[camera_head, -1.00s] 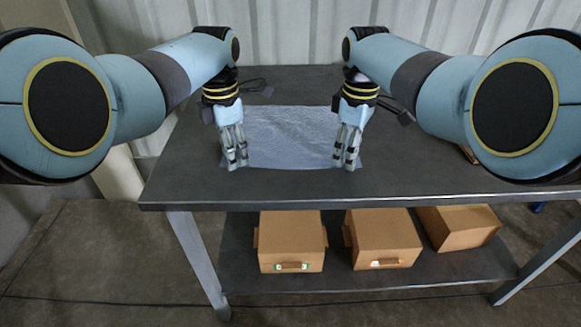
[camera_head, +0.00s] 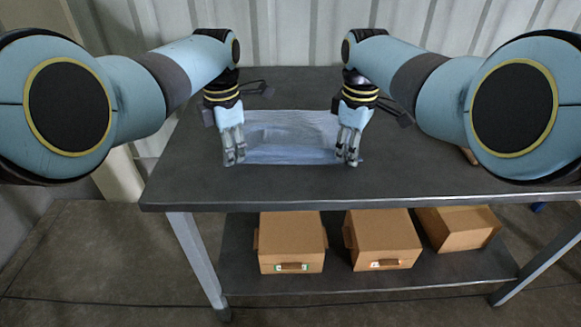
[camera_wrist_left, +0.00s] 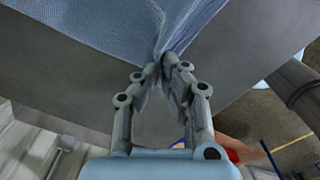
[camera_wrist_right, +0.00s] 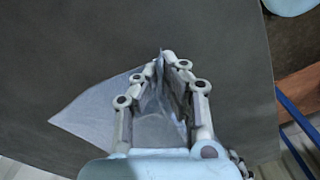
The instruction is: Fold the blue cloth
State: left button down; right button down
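The blue cloth (camera_head: 288,130) lies on the dark table between my two grippers, its near edge drawn up and back a little, with creases along it. My left gripper (camera_head: 235,161) is at the cloth's near left corner. In the left wrist view its fingertips (camera_wrist_left: 165,62) are closed together on the gathered cloth (camera_wrist_left: 100,25). My right gripper (camera_head: 350,161) is at the near right corner. In the right wrist view its fingertips (camera_wrist_right: 163,60) pinch the cloth (camera_wrist_right: 90,112), with a flap sticking out to the left.
A small brown object (camera_head: 469,156) lies near the table's right side. Several cardboard boxes (camera_head: 290,232) stand on the lower shelf. A corrugated wall is behind.

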pick_arm(q)
jog(key=shift+s+a, duration=0.1)
jog(key=shift+a, duration=0.05)
pick_arm(e)
jog(key=shift+s+d+f, duration=0.1)
jog(key=shift+s+d, duration=0.05)
